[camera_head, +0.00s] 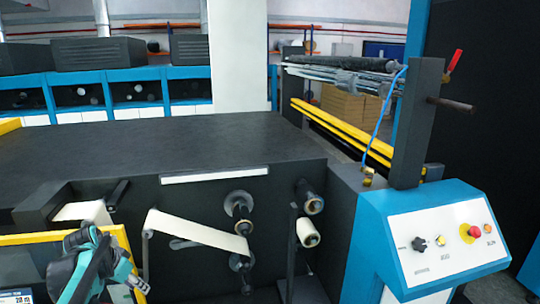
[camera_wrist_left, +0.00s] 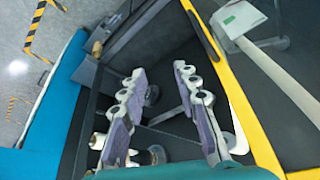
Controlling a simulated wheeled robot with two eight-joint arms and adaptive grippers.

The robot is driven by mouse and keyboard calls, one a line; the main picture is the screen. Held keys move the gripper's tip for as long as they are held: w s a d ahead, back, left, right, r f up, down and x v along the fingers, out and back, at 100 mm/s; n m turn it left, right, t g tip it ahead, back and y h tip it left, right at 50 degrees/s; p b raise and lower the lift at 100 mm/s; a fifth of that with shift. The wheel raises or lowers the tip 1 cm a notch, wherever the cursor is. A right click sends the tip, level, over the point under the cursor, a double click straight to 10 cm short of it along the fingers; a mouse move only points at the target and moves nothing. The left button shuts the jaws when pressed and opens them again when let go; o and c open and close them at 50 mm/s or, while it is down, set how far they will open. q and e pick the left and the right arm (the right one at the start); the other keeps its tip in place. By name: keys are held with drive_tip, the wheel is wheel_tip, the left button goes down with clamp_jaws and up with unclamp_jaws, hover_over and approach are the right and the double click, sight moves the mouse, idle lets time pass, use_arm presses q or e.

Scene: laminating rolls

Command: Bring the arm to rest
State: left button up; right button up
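My left gripper (camera_wrist_left: 160,72) is open and empty in the left wrist view, its two jointed grey fingers apart. In the head view my teal and grey left arm (camera_head: 95,268) is at the lower left, in front of the yellow-framed part of the machine. The fingers are hard to make out there. A white film web (camera_head: 198,232) runs across the dark front of the laminating machine, right of my arm. Dark roll shafts (camera_head: 238,205) and a small white roll (camera_head: 307,232) stick out farther right. My right gripper is not in view.
A yellow rail (camera_head: 50,238) runs close by my left arm. A blue control console (camera_head: 450,245) with a red knob stands at the right. The machine's black top (camera_head: 170,140) is bare. Striped floor (camera_wrist_left: 45,40) shows at the left of the wrist view.

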use_arm(q)
drive_tip(key=s+d+n+b, duration=0.1)
drive_tip(key=s+d, duration=0.2)
drive_tip(key=d, duration=0.4)
drive_tip(key=s+d+b, duration=0.1)
drive_tip(key=s+d, duration=0.3)
drive_tip(key=d, duration=0.4)
drive_tip(key=s+d+f+n+t+b, duration=0.1)
drive_tip(key=s+d+f+t+b, duration=0.1)
drive_tip(key=s+d+f, duration=0.6)
drive_tip(key=s+d+b, duration=0.1)
drive_tip(key=s+d, duration=0.1)
drive_tip(key=s, duration=0.1)
drive_tip(key=shift+d+t+y, duration=0.25)
drive_tip(key=shift+t+y, duration=0.15)
drive_tip(key=shift+f, duration=0.1)
